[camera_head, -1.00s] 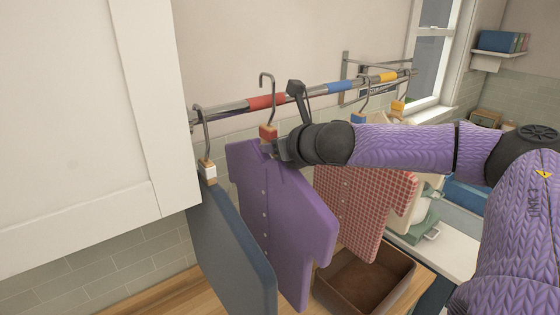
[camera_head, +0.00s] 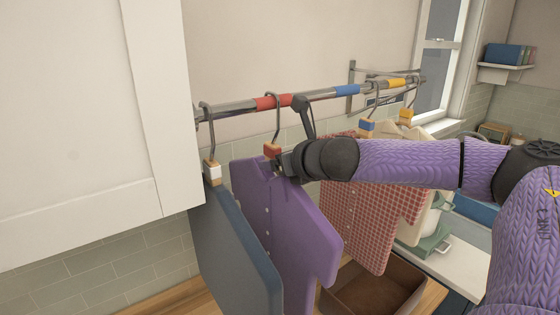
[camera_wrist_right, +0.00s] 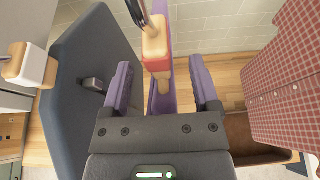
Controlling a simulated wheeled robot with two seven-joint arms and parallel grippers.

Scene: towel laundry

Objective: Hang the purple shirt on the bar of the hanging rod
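The purple shirt (camera_head: 285,225) hangs below a hanger with a red block (camera_head: 271,150) and a metal hook (camera_head: 279,122). The hook's top is at the bar (camera_head: 312,98), over its red band (camera_head: 266,102), and appears to rest on it. My right gripper (camera_head: 280,165) is at the shirt's collar, just below the red block. In the right wrist view, its two fingers (camera_wrist_right: 161,88) stand apart on both sides of the hanger neck, with gaps, so it is open. The shirt (camera_wrist_right: 160,103) shows between them, mostly hidden by the gripper. My left gripper is out of view.
A dark blue garment (camera_head: 232,245) hangs close on the left. A red checked shirt (camera_head: 360,215) and a cream garment (camera_head: 415,220) hang to the right. A brown box (camera_head: 400,285) stands on the counter below. A white cabinet (camera_head: 75,130) borders the left.

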